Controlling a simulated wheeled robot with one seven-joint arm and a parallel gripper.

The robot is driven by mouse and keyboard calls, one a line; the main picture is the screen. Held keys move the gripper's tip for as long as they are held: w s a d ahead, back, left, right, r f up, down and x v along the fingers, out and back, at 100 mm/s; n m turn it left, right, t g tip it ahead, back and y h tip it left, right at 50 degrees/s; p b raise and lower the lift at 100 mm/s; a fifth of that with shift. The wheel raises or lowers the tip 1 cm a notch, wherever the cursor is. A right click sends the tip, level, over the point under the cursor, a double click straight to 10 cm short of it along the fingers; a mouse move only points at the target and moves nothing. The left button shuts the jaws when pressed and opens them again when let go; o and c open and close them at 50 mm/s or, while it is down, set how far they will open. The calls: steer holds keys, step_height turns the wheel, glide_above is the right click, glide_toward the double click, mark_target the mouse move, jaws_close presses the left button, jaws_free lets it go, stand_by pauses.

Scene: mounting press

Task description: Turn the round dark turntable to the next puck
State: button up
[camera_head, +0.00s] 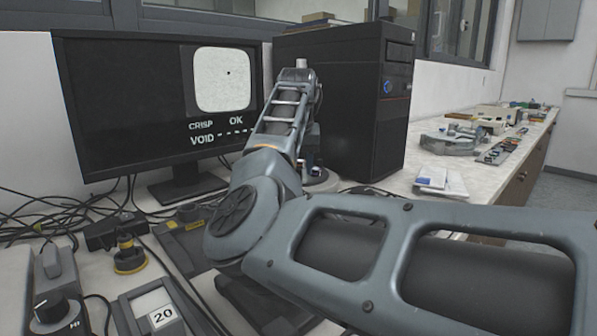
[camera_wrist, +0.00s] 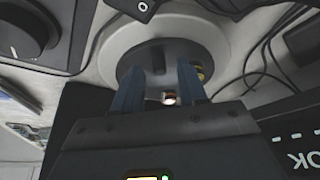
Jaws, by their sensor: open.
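The round dark turntable (camera_wrist: 182,50) sits on a wider pale round base (camera_wrist: 215,38) in the wrist view. A short dark raised part (camera_wrist: 153,57) stands on its top. My gripper (camera_wrist: 160,70) is open, its two blue-grey fingers reaching over the near side of the turntable, one on each side of a small orange-and-white puck (camera_wrist: 168,97). I cannot tell whether the fingers touch anything. A yellowish piece (camera_wrist: 201,74) shows beside the right finger. In the head view my arm hides most of the turntable; only part of the pale base (camera_head: 320,182) shows.
A monitor (camera_head: 115,110) reading CRISP OK and VOID stands at the left, with a black computer tower (camera_head: 345,95) behind my arm. Loose cables (camera_head: 50,215), a knob box (camera_head: 55,310) and a box marked 20 (camera_head: 160,312) crowd the front left. Bench space lies right of the tower.

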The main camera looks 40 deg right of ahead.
steer(key=shift+w+d+f, duration=0.15)
steer(key=shift+w+f, duration=0.05)
steer(key=shift+f, duration=0.45)
jaws_close()
